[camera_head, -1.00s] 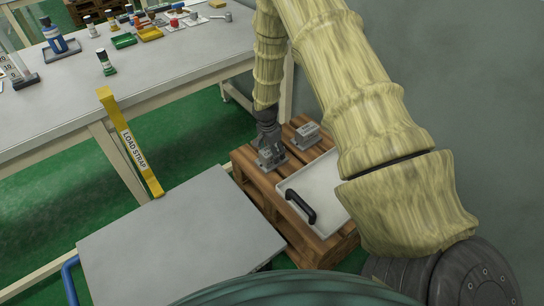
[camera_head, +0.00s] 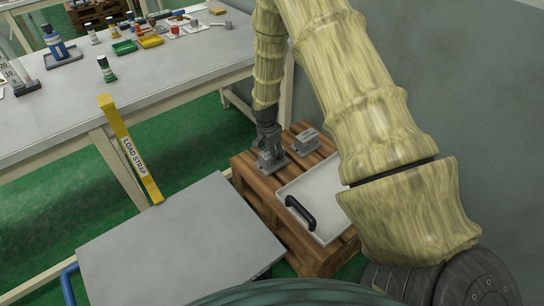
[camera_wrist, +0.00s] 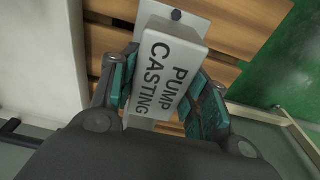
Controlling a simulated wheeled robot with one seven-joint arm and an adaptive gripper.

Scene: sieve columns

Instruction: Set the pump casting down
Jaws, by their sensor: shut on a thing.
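The pump casting (camera_wrist: 167,75) is a grey block with a flange and a bolt, its label facing the wrist camera. My gripper (camera_wrist: 168,98) is shut on it, with a teal-padded finger against each side. In the head view my gripper (camera_head: 267,145) points down over the wooden pallet (camera_head: 272,188), and the casting (camera_head: 271,161) shows just below it at the pallet's near-left part. I cannot tell whether its base touches the slats. The casting's lower end is hidden by the gripper in the wrist view.
A similar grey block (camera_head: 306,142) stands on the pallet just right of the casting. A white tray (camera_head: 325,178) with a black handle (camera_head: 300,212) lies on the pallet. A workbench (camera_head: 150,85) is behind.

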